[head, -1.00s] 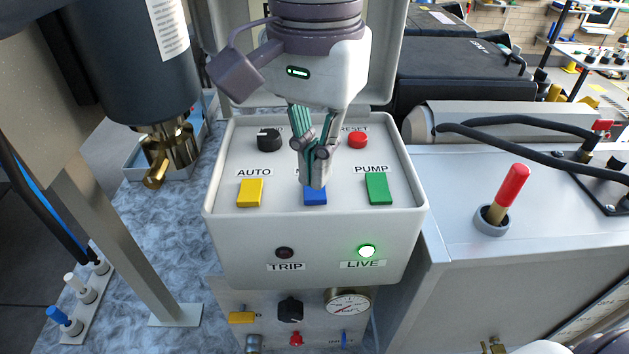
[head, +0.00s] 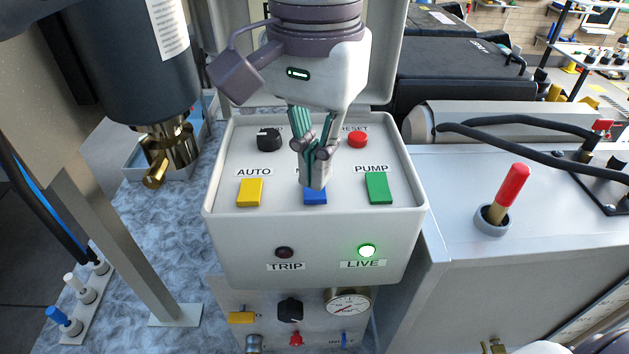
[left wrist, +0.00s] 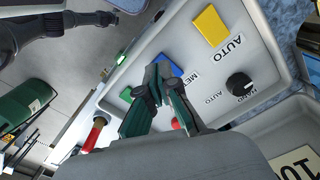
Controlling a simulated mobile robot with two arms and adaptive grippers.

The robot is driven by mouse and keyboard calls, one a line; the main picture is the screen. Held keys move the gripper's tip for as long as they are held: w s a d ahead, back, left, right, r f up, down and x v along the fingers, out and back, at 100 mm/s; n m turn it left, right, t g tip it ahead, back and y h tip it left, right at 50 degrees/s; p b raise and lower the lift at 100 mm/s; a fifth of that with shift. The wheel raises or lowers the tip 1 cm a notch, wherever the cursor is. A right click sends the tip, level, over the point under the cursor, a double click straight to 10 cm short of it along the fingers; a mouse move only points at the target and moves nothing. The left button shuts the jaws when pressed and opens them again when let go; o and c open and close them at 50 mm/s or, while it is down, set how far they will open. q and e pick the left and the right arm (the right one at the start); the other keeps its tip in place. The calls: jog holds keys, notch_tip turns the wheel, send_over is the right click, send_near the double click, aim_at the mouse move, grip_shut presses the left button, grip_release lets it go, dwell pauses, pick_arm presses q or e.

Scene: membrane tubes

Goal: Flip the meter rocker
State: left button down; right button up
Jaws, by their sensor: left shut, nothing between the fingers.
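The meter rocker is the blue switch (head: 315,196) in the middle of the row on the grey control box (head: 235,225). It also shows in the left wrist view (left wrist: 170,66), beside a label that is partly hidden and begins with "ME". My left gripper (head: 318,186) is shut and empty, with its fingertips at the upper part of the blue rocker. In the left wrist view the closed tips (left wrist: 158,72) overlap the rocker's edge; I cannot tell whether they press on it. The fingers hide the rocker's upper part and its label in the head view. My right gripper is not clearly seen.
A yellow AUTO rocker (head: 250,192) and a green PUMP rocker (head: 378,189) flank the blue one. A black knob (head: 268,139) and red RESET button (head: 357,140) sit behind. The LIVE lamp (head: 367,251) glows green; the TRIP lamp (head: 284,252) is dark. The open lid stands behind.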

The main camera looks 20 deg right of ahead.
aim_at(316, 194)
pick_arm(q)
jog(key=shift+f, duration=0.35)
jog(key=shift+f+b, duration=0.7)
jog(key=shift+f, duration=0.1)
dwell(0.4)
notch_tip(316, 194, up, 7)
jog(key=p, duration=0.6)
jog(key=shift+r+p, duration=0.1)
jog(key=shift+p, duration=0.2)
dwell(0.3)
